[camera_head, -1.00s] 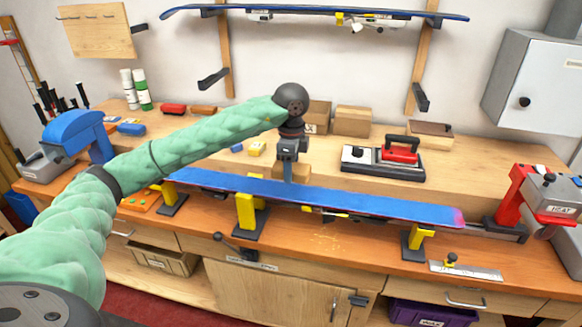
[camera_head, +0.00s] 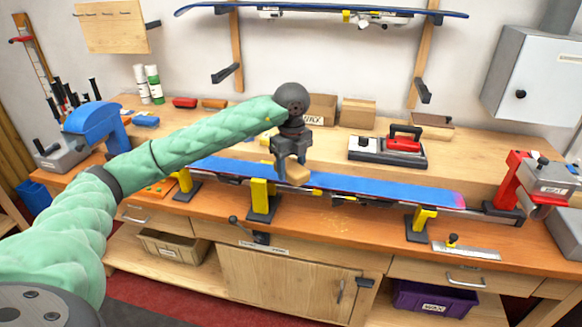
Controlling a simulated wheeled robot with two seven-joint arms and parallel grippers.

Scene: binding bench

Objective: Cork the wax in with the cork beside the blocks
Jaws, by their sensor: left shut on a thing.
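My left gripper (camera_head: 291,172) is shut on a tan cork block (camera_head: 298,174) and holds it over the ski. The blue ski (camera_head: 375,187) lies base up across yellow supports on the bench; its end at the right is reddish. I cannot tell whether the cork touches the ski. The arm and gripper hide part of the ski and of the bench behind it. Two cardboard-coloured boxes or blocks, one (camera_head: 357,112) beside one labelled wax (camera_head: 322,109), stand at the back of the bench. My right gripper is not in view.
A red-handled iron (camera_head: 404,140) sits on its stand behind the ski. A red clamp-like device (camera_head: 516,178) is at the right end and a blue one (camera_head: 92,122) at the left. Yellow supports (camera_head: 261,197) rise along the front. The front bench strip is mostly clear.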

